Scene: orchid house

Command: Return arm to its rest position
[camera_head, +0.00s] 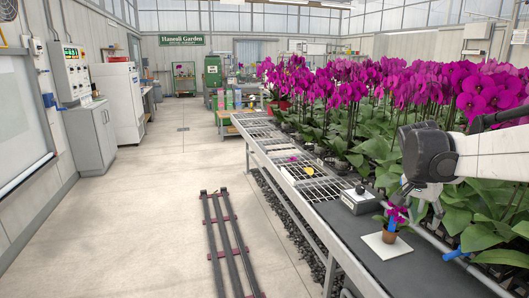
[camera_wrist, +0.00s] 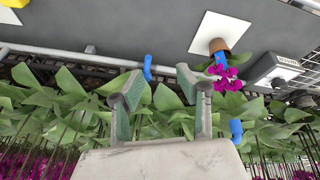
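My gripper (camera_wrist: 160,90) is open and empty in the wrist view, its two fingers spread apart with orchid leaves behind them. In the head view my arm reaches in from the right, above the bench edge, and the gripper's fingertips are hard to make out there. A small potted orchid (camera_head: 390,231) with magenta flowers stands on a white square plate (camera_head: 379,246) below and near the gripper. In the wrist view the pot (camera_wrist: 218,46) shows upper right, apart from the fingers.
A grey box (camera_head: 361,201) sits beside the plate on the dark bench top (camera_head: 425,268). Blue clips (camera_head: 455,254) sit along a rail by the plants. Dense magenta orchids (camera_head: 400,85) fill the right side. Floor rails (camera_head: 225,240) run along the clear aisle.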

